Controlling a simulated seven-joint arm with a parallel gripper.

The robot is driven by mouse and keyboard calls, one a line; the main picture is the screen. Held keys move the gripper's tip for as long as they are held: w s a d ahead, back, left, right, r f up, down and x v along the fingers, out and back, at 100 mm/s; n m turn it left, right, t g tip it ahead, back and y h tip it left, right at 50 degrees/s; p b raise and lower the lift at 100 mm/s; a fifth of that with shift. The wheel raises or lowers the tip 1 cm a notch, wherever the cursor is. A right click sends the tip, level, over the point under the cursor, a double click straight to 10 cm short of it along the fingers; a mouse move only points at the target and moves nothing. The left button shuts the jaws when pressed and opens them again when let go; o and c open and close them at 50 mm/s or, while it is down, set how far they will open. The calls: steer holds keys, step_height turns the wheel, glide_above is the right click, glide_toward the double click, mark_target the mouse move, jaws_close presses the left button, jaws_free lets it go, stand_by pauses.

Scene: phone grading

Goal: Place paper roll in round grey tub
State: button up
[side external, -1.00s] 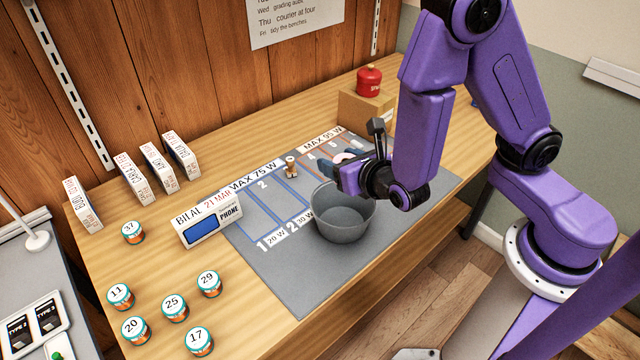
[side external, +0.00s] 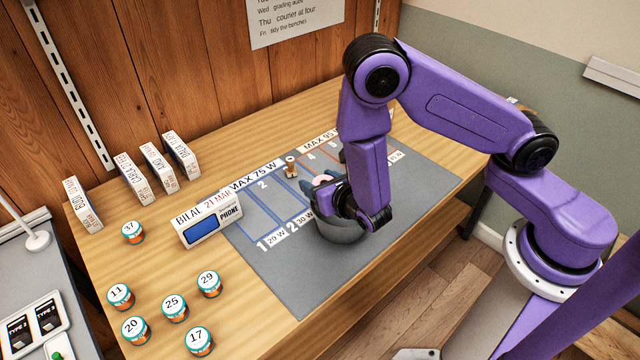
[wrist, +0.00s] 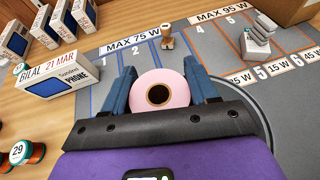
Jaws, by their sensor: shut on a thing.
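A pink paper roll (wrist: 160,92) with a dark core hole sits between the two blue fingers of my gripper (wrist: 162,88) in the wrist view. The gripper is shut on it. In the side view my gripper (side external: 325,184) is over the round grey tub (side external: 338,230), near its far left rim, and hides much of the tub's opening. In the wrist view a piece of the tub's rim (wrist: 262,108) shows to the right of and behind the fingers. How high the roll is above the tub's floor cannot be told.
The tub stands on a grey mat (side external: 300,283) with marked lanes. A box labelled Bilal (side external: 209,222), several numbered jars (side external: 175,307) and white cartons (side external: 135,178) are to the left.

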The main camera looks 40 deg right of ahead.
steer(key=shift+f, duration=0.3)
steer(key=shift+f, duration=0.6)
steer(key=o, duration=1.1)
steer(key=shift+c, duration=0.2)
steer(key=shift+r, duration=0.15)
steer(key=shift+r, duration=0.3)
steer(key=v, duration=1.2)
